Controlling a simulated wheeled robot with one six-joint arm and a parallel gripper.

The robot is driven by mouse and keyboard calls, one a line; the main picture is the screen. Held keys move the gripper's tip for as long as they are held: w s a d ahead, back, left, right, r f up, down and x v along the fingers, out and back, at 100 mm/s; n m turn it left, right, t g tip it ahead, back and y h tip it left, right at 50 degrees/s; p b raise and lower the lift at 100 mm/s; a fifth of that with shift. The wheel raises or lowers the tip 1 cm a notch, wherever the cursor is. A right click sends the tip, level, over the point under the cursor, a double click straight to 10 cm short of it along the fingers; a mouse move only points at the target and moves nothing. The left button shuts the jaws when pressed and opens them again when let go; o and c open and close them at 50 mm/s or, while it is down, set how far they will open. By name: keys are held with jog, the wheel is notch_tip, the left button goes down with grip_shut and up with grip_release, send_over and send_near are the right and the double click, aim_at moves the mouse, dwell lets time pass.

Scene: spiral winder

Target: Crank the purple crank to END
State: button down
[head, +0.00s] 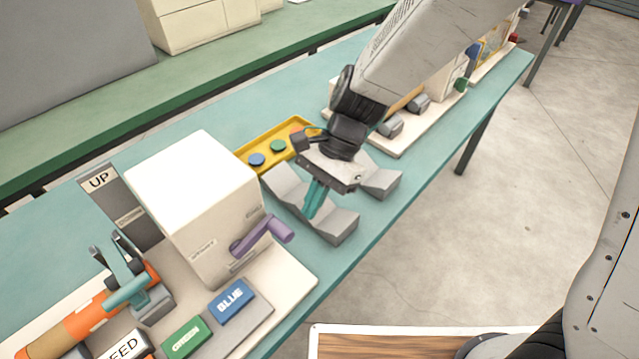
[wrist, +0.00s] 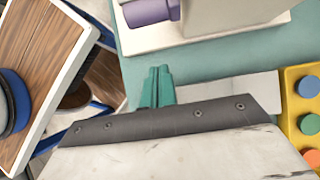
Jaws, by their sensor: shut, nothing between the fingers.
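The purple crank (head: 262,235) sticks out from the side of a white box (head: 205,205) in the head view, with its handle (head: 279,230) toward the right. Part of the purple crank (wrist: 150,12) shows at the top of the wrist view. My gripper (head: 314,205) is shut and empty, with its teal fingers pointing down over the grey cradle, to the right of the crank and apart from it. In the wrist view the fingers (wrist: 157,86) are together over the teal table. An END mark cannot be made out.
A grey cradle (head: 343,225) lies under my gripper. A yellow tray (head: 247,152) with coloured discs is behind. An orange roller (head: 90,320) and UP sign (head: 99,181) are left. The table's front edge is close.

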jog(key=x, duration=0.4)
jog(key=shift+s+a+r, duration=0.25)
jog(key=shift+s+r, duration=0.05)
jog(key=shift+r, duration=0.25)
jog(key=shift+s+a+r, duration=0.25)
jog(key=shift+s+r, duration=0.05)
jog(key=shift+r, duration=0.25)
jog(key=shift+s+a+r, duration=0.25)
jog(key=shift+s+r, duration=0.1)
jog(key=shift+r, duration=0.2)
jog(key=shift+s+a+r, duration=0.15)
jog(key=shift+r, duration=0.25)
jog(key=shift+s+a+r, duration=0.1)
jog(key=shift+s+r, duration=0.05)
jog(key=shift+r, duration=0.25)
send_near(286, 227)
jog(key=shift+w+d+f, duration=0.2)
jog(key=shift+w+d, duration=0.1)
jog(key=shift+w, duration=0.3)
jog(key=shift+w+d+f, duration=0.2)
jog(key=shift+w+d, duration=0.15)
jog(key=shift+w, duration=0.25)
